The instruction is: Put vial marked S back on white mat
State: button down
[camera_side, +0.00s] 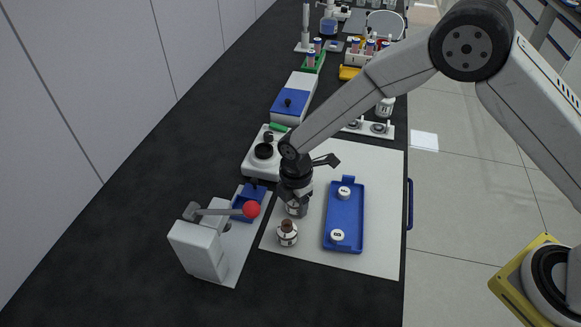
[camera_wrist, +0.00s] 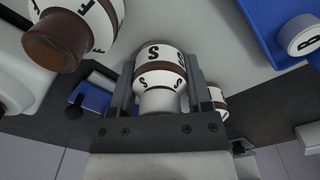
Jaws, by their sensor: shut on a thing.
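The vial marked S (camera_wrist: 160,78), with white bands, a brown stripe and a black S, sits between the fingers of my gripper (camera_wrist: 165,70) in the wrist view. My gripper (camera_side: 296,200) is shut on it. In the side view my gripper points down over the white mat (camera_side: 378,215), left of the blue tray, and mostly hides the held vial (camera_side: 297,209). The vial is low over the mat; whether it touches is unclear.
A brown-capped vial (camera_side: 287,233) stands on the mat close in front of my gripper. The blue tray (camera_side: 343,214) holds two white-capped vials. A white device with a red ball (camera_side: 252,209) stands at the left. The mat's right strip is clear.

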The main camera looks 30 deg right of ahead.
jog(key=shift+f, duration=0.15)
grip_release()
jog(key=shift+r, duration=0.2)
notch_tip(320, 180, up, 12)
jog(key=shift+f, duration=0.1)
dwell(0.7)
dwell(0.4)
